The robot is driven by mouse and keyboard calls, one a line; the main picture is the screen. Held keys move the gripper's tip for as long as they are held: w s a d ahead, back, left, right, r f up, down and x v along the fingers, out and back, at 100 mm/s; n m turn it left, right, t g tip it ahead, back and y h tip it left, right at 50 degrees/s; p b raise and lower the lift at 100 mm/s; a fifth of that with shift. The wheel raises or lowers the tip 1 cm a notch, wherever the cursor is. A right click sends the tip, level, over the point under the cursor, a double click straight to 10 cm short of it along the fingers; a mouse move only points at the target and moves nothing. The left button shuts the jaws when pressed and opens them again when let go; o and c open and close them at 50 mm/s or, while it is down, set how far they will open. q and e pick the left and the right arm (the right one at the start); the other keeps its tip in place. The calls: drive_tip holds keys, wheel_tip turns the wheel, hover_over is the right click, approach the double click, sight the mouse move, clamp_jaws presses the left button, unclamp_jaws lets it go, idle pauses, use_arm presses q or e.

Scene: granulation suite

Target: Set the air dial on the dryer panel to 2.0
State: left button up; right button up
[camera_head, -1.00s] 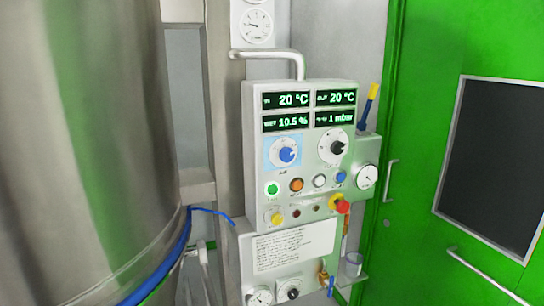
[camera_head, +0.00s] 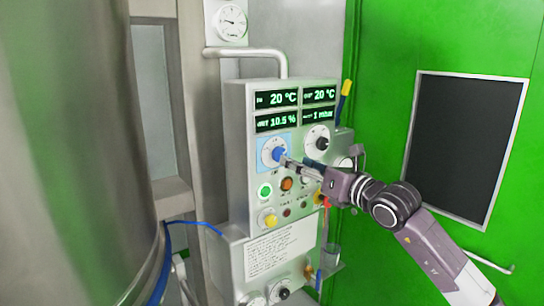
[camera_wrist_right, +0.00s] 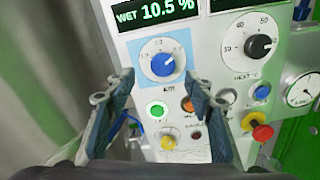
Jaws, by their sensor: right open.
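The dryer panel (camera_head: 240,190) is a grey box with green-lit displays at its top. Its air dial (camera_head: 275,152) is a blue knob on a white scale with a light blue backing; it also shows in the right wrist view (camera_wrist_right: 163,65), its pointer turned to the upper right. My right gripper (camera_head: 284,160) reaches in from the right, its tips close to the air dial. In the right wrist view the right gripper (camera_wrist_right: 163,100) is open and empty, its fingers apart below the dial. Contact cannot be told from the head view. My left gripper is out of view.
A black-knobbed heat dial (camera_wrist_right: 260,46) sits right of the air dial. Below are a green button (camera_wrist_right: 157,110), a yellow knob (camera_wrist_right: 168,141) and a red emergency knob (camera_wrist_right: 262,132). A large steel vessel (camera_head: 70,150) stands left; a green door (camera_head: 380,100) is right.

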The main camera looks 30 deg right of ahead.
sight(281, 153)
drive_tip(key=w+p, duration=0.4)
drive_tip(key=w, duration=0.2)
drive_tip(key=shift+w+r, duration=0.15)
drive_tip(key=shift+w, duration=0.05)
drive_tip(key=shift+w+f, duration=0.2)
drive_tip(key=shift+w, duration=0.4)
drive_tip(key=c, duration=1.2)
drive_tip(key=shift+o, duration=0.2)
drive_tip(key=shift+a+n+b, duration=0.15)
drive_tip(key=shift+n+b, duration=5.65)
drive_tip(key=shift+b, duration=0.55)
